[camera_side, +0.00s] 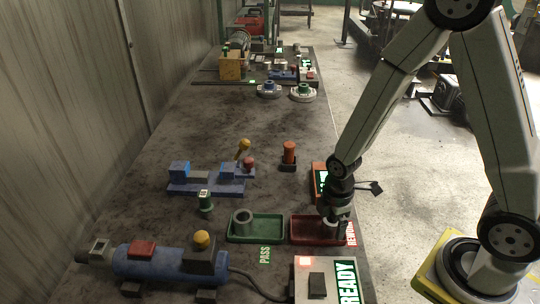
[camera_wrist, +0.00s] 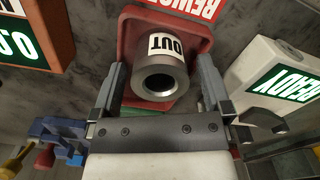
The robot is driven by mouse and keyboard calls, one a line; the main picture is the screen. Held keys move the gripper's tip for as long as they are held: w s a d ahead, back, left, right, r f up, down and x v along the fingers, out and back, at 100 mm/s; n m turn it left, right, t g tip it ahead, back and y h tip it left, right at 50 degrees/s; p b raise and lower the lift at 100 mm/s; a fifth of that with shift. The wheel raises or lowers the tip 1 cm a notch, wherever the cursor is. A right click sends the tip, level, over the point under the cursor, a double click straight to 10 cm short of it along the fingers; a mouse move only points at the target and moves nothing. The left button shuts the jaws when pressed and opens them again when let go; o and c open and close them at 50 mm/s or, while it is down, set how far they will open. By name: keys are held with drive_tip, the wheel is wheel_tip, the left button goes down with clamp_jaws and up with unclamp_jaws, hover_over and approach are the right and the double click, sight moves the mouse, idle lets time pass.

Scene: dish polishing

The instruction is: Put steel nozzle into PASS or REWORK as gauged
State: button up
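A grey steel nozzle (camera_wrist: 162,72) with an open bore shows in the wrist view, carrying a white label reading OUT. It is at the red REWORK tray (camera_wrist: 128,32), which also shows in the side view (camera_side: 300,240). My gripper (camera_wrist: 162,82) has its fingers spread on either side of this nozzle, with narrow gaps visible between. In the side view my gripper (camera_side: 335,222) is low over the red tray and hides most of the nozzle. The green PASS tray (camera_side: 272,237) beside it holds another grey ring-shaped part (camera_side: 242,221).
A READY box (camera_side: 312,283) stands in front of the red tray. A blue lathe-like machine (camera_side: 160,263) is front left. A display box (camera_side: 318,178) sits behind the arm.

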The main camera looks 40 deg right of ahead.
drive_tip(key=shift+r, duration=0.15)
wheel_tip(320, 180, up, 12)
idle(1.2)
drive_tip(key=shift+m, duration=0.3)
idle(0.4)
drive_tip(key=m+t, duration=0.1)
drive_tip(key=m, duration=0.3)
drive_tip(key=d+f+m, duration=0.1)
drive_tip(key=m, duration=0.3)
drive_tip(key=s+m+t, duration=0.1)
drive_tip(key=m, duration=0.4)
drive_tip(key=shift+d+f+t, duration=0.2)
drive_tip(key=shift+f+t, duration=0.1)
drive_tip(key=shift+f, duration=0.1)
idle(1.1)
